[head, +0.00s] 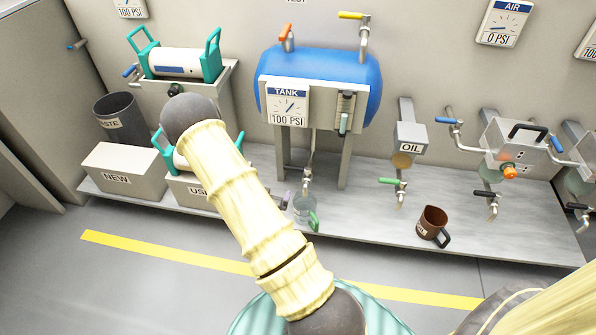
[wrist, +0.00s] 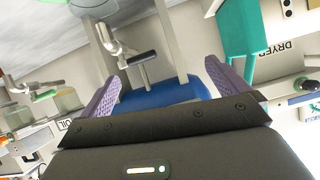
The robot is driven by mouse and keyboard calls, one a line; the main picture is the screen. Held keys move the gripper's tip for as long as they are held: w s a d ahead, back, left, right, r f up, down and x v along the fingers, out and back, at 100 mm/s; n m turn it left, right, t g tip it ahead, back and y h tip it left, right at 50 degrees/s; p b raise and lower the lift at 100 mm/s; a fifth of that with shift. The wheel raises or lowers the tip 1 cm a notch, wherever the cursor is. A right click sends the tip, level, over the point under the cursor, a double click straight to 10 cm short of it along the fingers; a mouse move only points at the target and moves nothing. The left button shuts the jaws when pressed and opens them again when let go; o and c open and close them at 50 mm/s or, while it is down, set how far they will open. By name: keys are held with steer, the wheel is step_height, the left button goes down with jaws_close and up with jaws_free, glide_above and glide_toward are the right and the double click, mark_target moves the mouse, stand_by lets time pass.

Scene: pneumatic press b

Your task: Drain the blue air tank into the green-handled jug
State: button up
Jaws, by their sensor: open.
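The blue air tank (head: 335,72) stands on grey legs against the wall, its gauge (head: 288,103) marked 100 PSI. A drain pipe with a valve (head: 308,172) hangs below it. The clear jug (head: 303,208) with a green handle (head: 314,222) stands on the shelf under the drain outlet. In the wrist view the tank (wrist: 165,95) lies beyond my fingers, and the drain valve's dark lever (wrist: 140,57) shows between them, apart from both. My gripper (wrist: 165,70) is open and empty, with purple fingers. In the head view my arm hides most of it.
Right of the tank are an OIL dispenser (head: 411,135), a brown mug (head: 433,223) and several valves. Left are NEW (head: 117,178) and USED (head: 190,192) bins, a dark waste bin (head: 122,118) and a white canister with green brackets (head: 175,62). The floor in front is clear.

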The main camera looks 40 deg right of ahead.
mark_target(297, 169)
steer(key=s+d+f+n+t+h+b, duration=0.1)
steer(key=s+d+f+t+h+b, duration=0.1)
steer(key=s+d+f+t+h, duration=0.1)
step_height(297, 169, down, 2)
steer(key=shift+s+d+f+h+b, duration=0.1)
steer(key=shift+s+d+h+b, duration=0.4)
steer(key=shift+s, duration=0.6)
steer(key=shift+a, duration=0.15)
steer(key=b+x, duration=0.6)
steer(key=x, duration=1.1)
steer(key=shift+w+r+b, duration=0.2)
steer(key=shift+r+b, duration=0.1)
steer(key=shift+r, duration=0.05)
steer(key=c, duration=1.1)
steer(key=shift+c, duration=0.2)
